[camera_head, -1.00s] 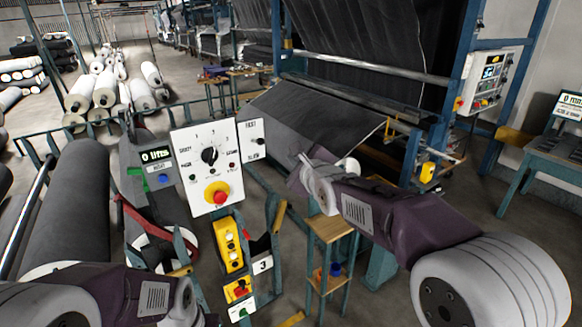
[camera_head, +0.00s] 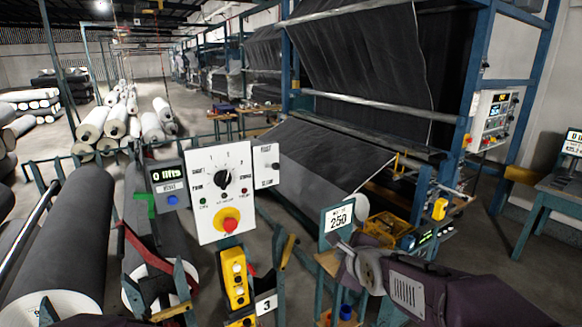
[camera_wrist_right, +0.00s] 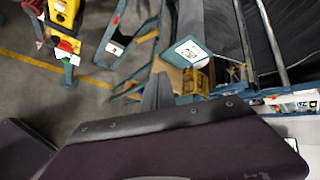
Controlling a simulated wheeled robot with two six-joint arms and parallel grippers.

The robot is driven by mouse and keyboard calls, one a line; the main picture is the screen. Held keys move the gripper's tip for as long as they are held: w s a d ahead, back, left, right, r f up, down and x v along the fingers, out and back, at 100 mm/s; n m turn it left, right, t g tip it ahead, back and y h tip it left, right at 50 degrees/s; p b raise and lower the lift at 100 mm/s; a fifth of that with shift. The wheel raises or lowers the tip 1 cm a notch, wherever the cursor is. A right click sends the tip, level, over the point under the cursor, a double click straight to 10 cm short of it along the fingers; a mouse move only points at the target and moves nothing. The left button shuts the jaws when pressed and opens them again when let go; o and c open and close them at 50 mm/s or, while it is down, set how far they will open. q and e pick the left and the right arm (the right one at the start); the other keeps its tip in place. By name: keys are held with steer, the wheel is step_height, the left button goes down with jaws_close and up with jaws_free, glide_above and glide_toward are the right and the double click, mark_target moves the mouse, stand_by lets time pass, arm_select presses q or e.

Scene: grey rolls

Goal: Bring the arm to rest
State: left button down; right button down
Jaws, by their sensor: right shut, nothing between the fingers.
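My right arm (camera_head: 420,290) is purple and grey and comes in from the lower right in the head view. My right gripper (camera_head: 343,246) is shut and empty, pointing left in front of the small stand with the "250" sign (camera_head: 339,220). In the right wrist view, a grey finger (camera_wrist_right: 158,92) shows beyond the dark wrist body, and the sign (camera_wrist_right: 190,50) is past it. I cannot tell whether the gripper touches the stand. Only a purple sliver of my left arm shows at the bottom left edge; its gripper is out of view.
A white control panel (camera_head: 222,192) with a dial and red button stands at centre left, above a yellow button box (camera_head: 235,277). A large dark roll (camera_head: 62,238) lies at left. A blue-framed machine with dark fabric (camera_head: 365,55) fills the back. A desk (camera_head: 560,190) stands right.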

steer(key=s+d+f+n+g+h+b, duration=0.1)
steer(key=s+d+f+n+g, duration=0.15)
steer(key=s+f, duration=0.35)
steer(key=s+d+f+n+g, duration=0.2)
steer(key=s+f+n, duration=0.2)
steer(key=f, duration=0.4)
steer(key=s+f+n+g, duration=0.2)
steer(key=s+f+n, duration=0.1)
steer(key=s+n, duration=0.4)
steer(key=s+f+n+g, duration=0.3)
steer(key=s+f+n, duration=0.1)
steer(key=s+n, duration=0.3)
steer(key=shift+f+n, duration=0.25)
steer(key=shift+n, duration=0.6)
